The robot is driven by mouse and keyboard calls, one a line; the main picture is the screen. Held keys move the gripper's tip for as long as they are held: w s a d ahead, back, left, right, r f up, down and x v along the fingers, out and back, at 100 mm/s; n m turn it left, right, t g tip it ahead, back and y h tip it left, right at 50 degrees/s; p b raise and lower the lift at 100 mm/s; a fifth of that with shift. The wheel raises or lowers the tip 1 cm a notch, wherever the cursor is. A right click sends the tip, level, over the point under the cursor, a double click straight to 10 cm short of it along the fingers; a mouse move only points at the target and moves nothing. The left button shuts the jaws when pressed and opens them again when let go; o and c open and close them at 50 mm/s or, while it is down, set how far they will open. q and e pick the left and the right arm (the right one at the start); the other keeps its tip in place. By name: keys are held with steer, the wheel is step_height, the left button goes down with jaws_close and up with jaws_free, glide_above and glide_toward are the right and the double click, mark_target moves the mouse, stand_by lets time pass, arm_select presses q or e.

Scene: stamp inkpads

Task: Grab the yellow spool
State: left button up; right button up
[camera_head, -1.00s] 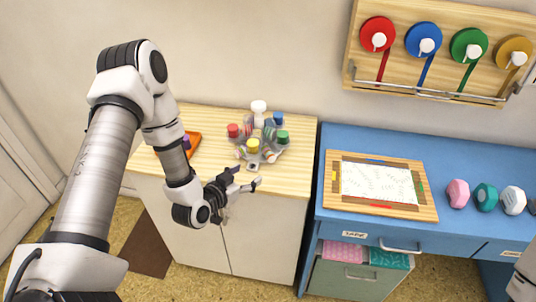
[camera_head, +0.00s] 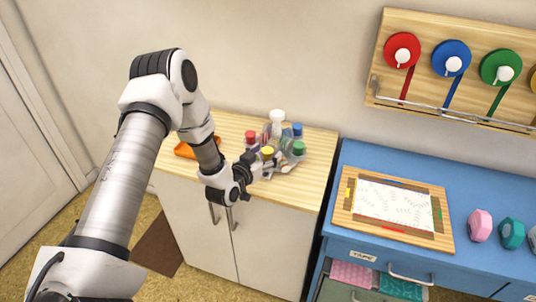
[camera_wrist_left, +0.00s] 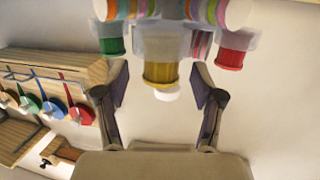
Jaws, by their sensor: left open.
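A yellow-topped spool (camera_head: 267,151) stands at the front of a clear holder on the wooden cabinet top. In the left wrist view its yellow end (camera_wrist_left: 161,73) lies between and just beyond the fingers, with a white part below it. My left gripper (camera_head: 270,168) is open and empty in front of the holder, close to the spool. In the left wrist view my left gripper (camera_wrist_left: 160,98) has its two fingers spread to either side of the yellow end. Contact cannot be told. My right gripper is out of view.
Red (camera_head: 251,135), blue (camera_head: 297,129) and green (camera_head: 298,147) spools share the holder. An orange tray (camera_head: 184,150) lies left. A wall rack (camera_head: 430,24) holds coloured tape discs. A blue desk (camera_head: 360,155) stands right, with a framed sheet (camera_head: 395,204).

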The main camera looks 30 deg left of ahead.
arm_select(q)
steer(key=shift+w+a+f, duration=0.1)
steer(key=c, duration=1.1)
steer(key=shift+o, duration=0.2)
